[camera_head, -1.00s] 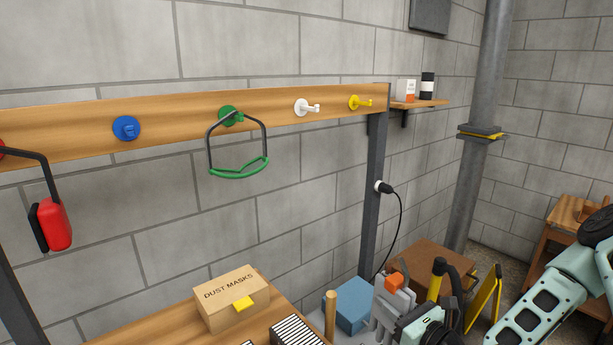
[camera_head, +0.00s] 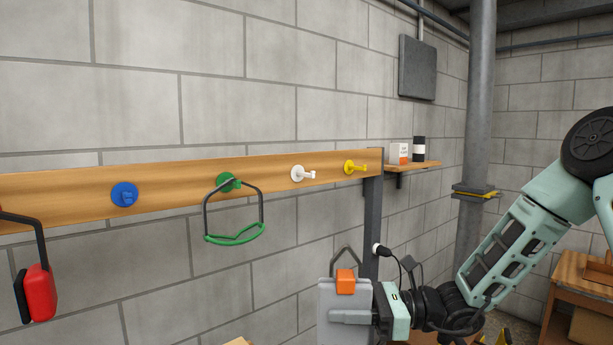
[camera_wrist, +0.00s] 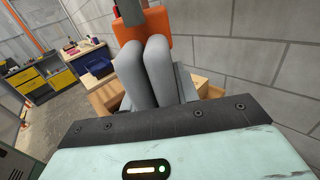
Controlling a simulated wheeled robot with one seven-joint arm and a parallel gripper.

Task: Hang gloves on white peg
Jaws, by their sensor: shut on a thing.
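The white peg (camera_head: 303,174) is on the wooden rail in the head view, between the green and yellow pegs, and is bare. My gripper (camera_head: 352,317) is below and to the right of it, shut on the grey gloves (camera_head: 333,298). The gloves are upright, apart from the wall rail. In the wrist view my gripper's grey fingers (camera_wrist: 146,72) are together in front of the orange clip (camera_wrist: 160,25).
A green-rimmed item (camera_head: 234,236) hangs from the green peg (camera_head: 228,182). The blue peg (camera_head: 124,195) and yellow peg (camera_head: 355,168) are bare. Red earmuffs (camera_head: 39,292) hang at far left. A dark post (camera_head: 372,215) and small shelf (camera_head: 415,165) stand right of the pegs.

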